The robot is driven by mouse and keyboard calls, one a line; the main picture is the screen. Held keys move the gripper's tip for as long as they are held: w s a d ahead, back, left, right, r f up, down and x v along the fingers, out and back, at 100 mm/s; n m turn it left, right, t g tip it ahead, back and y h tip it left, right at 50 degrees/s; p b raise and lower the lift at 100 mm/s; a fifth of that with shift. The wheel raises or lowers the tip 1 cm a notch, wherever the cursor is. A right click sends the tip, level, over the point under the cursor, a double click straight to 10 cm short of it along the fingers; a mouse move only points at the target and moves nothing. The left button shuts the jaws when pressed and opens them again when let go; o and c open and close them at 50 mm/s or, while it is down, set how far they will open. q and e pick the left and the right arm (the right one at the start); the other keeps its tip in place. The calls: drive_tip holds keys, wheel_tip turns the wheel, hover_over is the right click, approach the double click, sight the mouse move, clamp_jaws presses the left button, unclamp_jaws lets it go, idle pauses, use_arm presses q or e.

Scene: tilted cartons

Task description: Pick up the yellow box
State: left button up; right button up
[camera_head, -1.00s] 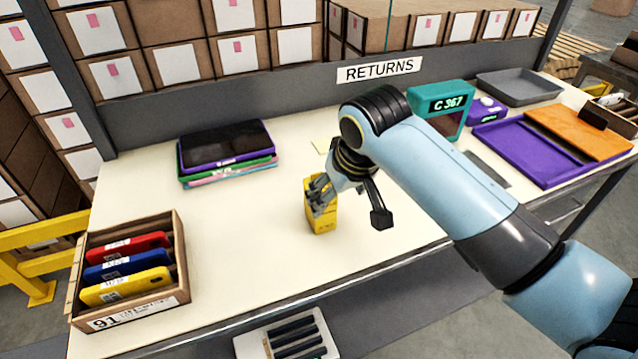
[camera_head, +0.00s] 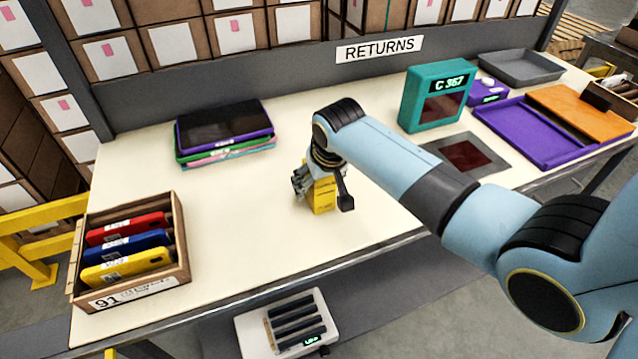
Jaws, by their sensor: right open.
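A small yellow box (camera_head: 323,197) stands upright on the cream table, near the middle of its front part. My right gripper (camera_head: 322,192) comes down over it from above. Its jaws are open, with one finger at the box's left side and the other at its right. The gripper hides the top of the box, and I cannot tell whether the fingers touch it. My left gripper is not in view.
A wooden crate (camera_head: 178,246) with red, blue and yellow cases stands at the left. Stacked tablets (camera_head: 222,132) lie at the back left. A teal C 367 device (camera_head: 436,95), purple tray (camera_head: 520,131) and grey tray (camera_head: 520,68) are at the right.

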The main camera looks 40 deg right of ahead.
drive_tip(key=shift+c, duration=0.4)
drive_tip(key=c, duration=1.4)
